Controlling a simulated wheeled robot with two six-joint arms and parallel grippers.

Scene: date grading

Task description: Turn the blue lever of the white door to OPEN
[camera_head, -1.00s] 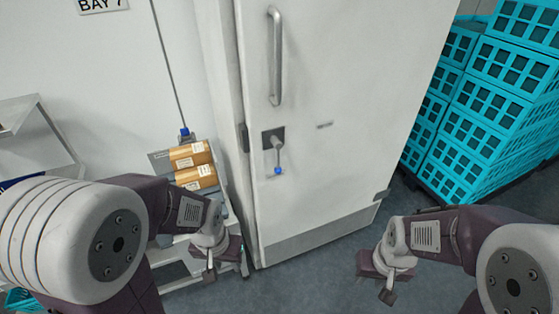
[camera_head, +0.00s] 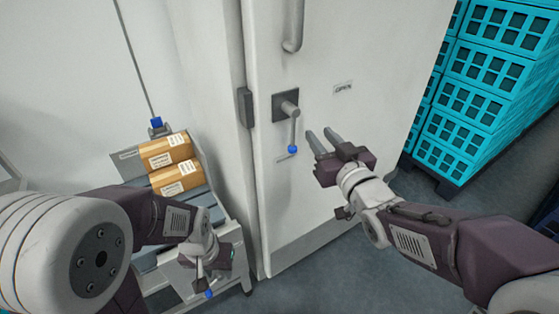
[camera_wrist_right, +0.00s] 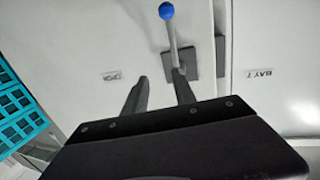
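The white door (camera_head: 345,40) stands in front of me. Its lever (camera_head: 294,128) has a grey shaft that hangs down from a dark square plate and ends in a blue ball. The lever also shows in the right wrist view (camera_wrist_right: 172,42). An OPEN label (camera_head: 343,88) is to the right of the plate. My right gripper (camera_head: 322,140) is open and empty, just right of the blue ball, its fingers pointing toward the door and apart from the lever. My left gripper (camera_head: 205,280) is low at the left, away from the door; its fingers are too unclear to judge.
A rack with cardboard boxes (camera_head: 172,178) stands left of the door. Stacked turquoise crates (camera_head: 475,90) stand at the right. A vertical handle (camera_head: 293,25) is above the lever. Grey floor (camera_head: 345,275) is free before the door.

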